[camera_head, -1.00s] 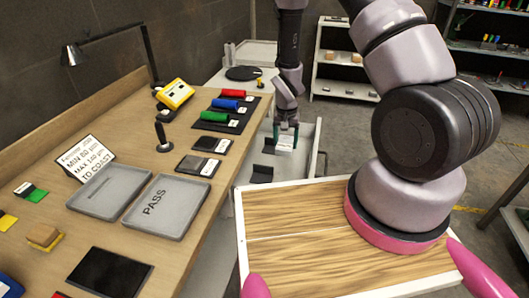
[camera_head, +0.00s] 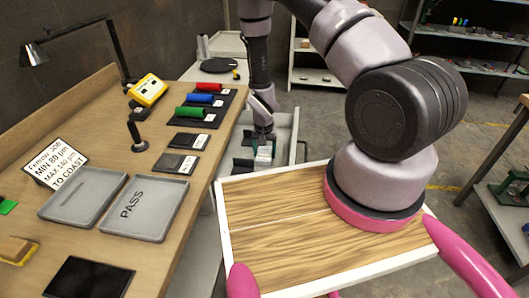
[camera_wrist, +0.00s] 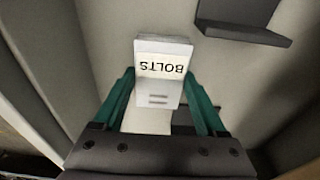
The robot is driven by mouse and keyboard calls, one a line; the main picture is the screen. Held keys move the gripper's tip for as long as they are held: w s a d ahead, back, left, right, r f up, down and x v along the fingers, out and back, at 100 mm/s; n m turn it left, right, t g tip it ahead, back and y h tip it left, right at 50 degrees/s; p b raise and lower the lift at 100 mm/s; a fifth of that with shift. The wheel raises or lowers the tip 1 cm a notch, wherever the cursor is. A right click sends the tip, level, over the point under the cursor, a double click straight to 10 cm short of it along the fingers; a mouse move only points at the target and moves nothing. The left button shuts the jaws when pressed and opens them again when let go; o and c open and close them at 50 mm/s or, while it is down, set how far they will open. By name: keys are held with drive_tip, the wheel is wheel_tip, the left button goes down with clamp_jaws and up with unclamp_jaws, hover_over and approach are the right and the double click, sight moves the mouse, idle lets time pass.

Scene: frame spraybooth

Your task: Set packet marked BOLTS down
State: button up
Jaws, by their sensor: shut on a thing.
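The packet marked BOLTS (camera_wrist: 160,68) is a white box with a label, upside down in the wrist view. My gripper (camera_wrist: 160,98) has its two green fingers closed on its sides. In the head view, the packet (camera_head: 264,154) hangs below my gripper (camera_head: 264,138), inside or just above a pale grey open tray (camera_head: 284,128). A black angled holder (camera_head: 243,165) stands in the tray, just left of the packet; a black holder (camera_wrist: 242,32) also shows at the top of the wrist view. I cannot tell whether the packet touches the tray floor.
The wooden bench (camera_head: 196,172) at left carries grey trays, one marked PASS (camera_head: 145,208), an instruction sign (camera_head: 55,163), and red, blue and green rolls. My wood-topped base fills the foreground. Shelves (camera_head: 465,35) stand at the back right.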

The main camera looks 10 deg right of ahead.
drive_tip(key=shift+f, duration=0.1)
drive_tip(key=o, duration=1.5)
drive_tip(key=shift+c, duration=0.2)
wheel_tip(320, 180, up, 12)
drive_tip(key=s, duration=0.1)
drive_tip(key=shift+s+a, duration=0.2)
drive_tip(key=shift+a, duration=0.1)
wheel_tip(320, 180, up, 14)
drive_tip(key=t, duration=0.1)
hover_over(264, 156)
drive_tip(key=w+d, duration=0.1)
drive_tip(key=w, duration=0.1)
drive_tip(key=s+d+r+t+y, duration=0.1)
drive_tip(key=s+r, duration=0.1)
drive_tip(key=r, duration=0.6)
drive_tip(key=s+d+r+t+y, duration=0.1)
drive_tip(key=s+d+r, duration=0.1)
drive_tip(key=r, duration=0.5)
drive_tip(key=s+d+r+t, duration=0.2)
drive_tip(key=s+r+t, duration=0.1)
drive_tip(key=s+r, duration=1.3)
drive_tip(key=shift+s+d+r+y, duration=0.15)
drive_tip(key=shift+s+r+y, duration=0.2)
drive_tip(key=shift+r, duration=0.25)
